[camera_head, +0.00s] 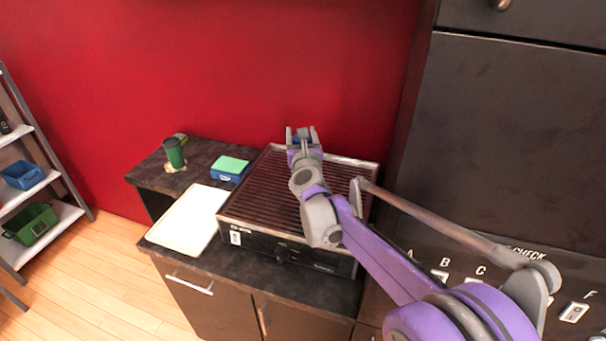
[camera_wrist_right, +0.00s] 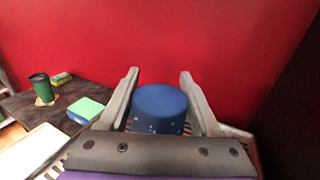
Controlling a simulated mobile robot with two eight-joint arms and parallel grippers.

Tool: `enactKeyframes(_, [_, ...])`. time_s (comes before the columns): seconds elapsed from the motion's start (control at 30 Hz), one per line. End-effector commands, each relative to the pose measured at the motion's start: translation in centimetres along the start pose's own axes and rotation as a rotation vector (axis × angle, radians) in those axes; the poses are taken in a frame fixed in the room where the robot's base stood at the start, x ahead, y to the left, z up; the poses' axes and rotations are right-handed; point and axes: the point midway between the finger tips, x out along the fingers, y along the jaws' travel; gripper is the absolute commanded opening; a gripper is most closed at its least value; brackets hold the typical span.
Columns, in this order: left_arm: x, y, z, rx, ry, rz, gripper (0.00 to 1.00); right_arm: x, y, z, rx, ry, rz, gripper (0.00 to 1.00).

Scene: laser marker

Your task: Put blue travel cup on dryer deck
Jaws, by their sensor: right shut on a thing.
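The blue travel cup (camera_wrist_right: 160,106) sits between the two fingers of my right gripper (camera_wrist_right: 159,74) in the right wrist view. My right gripper (camera_head: 301,131) is shut on it. In the head view only a small bit of blue shows between the fingers. The dryer deck looks like a dark ribbed rack (camera_head: 262,190) with a metal frame, on the counter. The gripper and cup appear over its back part; I cannot tell whether the cup touches it. My left gripper is not in view.
A green cup (camera_head: 173,153) stands on the dark counter at the left. A blue box with a green top (camera_head: 231,167) is beside the rack. A pale tray (camera_head: 188,222) lies left of the rack. A red wall is behind, and a dark cabinet (camera_head: 510,130) stands at the right.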

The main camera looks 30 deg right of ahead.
Motion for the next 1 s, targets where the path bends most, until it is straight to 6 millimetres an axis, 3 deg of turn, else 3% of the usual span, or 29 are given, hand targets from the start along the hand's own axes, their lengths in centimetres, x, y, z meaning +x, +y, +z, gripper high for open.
enactKeyframes(0.03, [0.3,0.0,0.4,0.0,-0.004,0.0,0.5,-0.1,0.0,-1.4,-0.002,0.002,0.0,0.0])
enactKeyframes(0.2, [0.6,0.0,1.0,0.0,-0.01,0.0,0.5,-0.1,0.0,-4.4,-0.001,0.002,0.0,0.0])
enactKeyframes(0.43, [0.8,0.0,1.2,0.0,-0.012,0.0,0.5,-0.1,0.0,-6.1,-0.001,0.001,0.0,0.0])
enactKeyframes(0.6, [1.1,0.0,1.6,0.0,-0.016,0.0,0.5,-0.1,0.0,-8.6,-0.001,0.002,0.0,0.0])
enactKeyframes(0.97, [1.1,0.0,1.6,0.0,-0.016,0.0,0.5,-0.1,0.0,-9.1,0.0,0.001,0.0,0.0])
enactKeyframes(1.0, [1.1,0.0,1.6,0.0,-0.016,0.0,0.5,-0.1,0.0,-9.2,0.0,0.001,0.0,0.66])
